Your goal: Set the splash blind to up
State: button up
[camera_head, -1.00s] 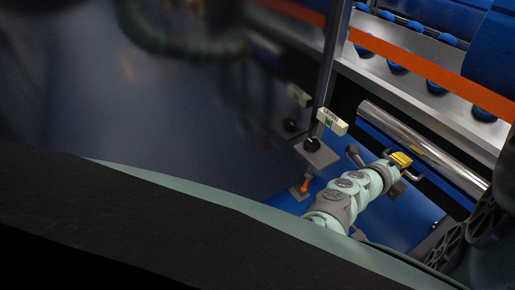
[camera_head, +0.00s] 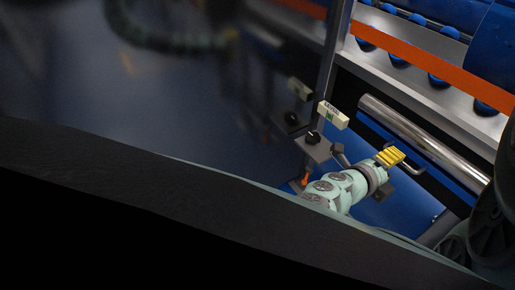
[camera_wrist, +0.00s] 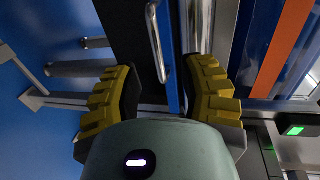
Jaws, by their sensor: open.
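My gripper (camera_head: 390,157) is open, with yellow ribbed fingers, at the end of my pale green arm. In the wrist view my gripper (camera_wrist: 162,75) has its fingers spread, with a slim U-shaped metal handle (camera_wrist: 154,40) ahead of the gap. The handle (camera_head: 408,152) also shows just right of the fingers in the head view. It sits on a dark strip along the blue front; I take this as the splash blind (camera_wrist: 130,30), but its outline is unclear. The handle appears apart from both fingers.
A shiny metal cylinder (camera_head: 420,140) runs close beside the handle, below an orange rail (camera_head: 430,65). A bracket with a black knob (camera_head: 313,137) and a white label plate (camera_head: 333,115) stands left of my gripper. A green light (camera_wrist: 294,130) glows at right.

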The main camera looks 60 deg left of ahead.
jog(key=v, duration=0.6)
jog(key=shift+s, duration=0.15)
jog(key=shift+r, duration=0.15)
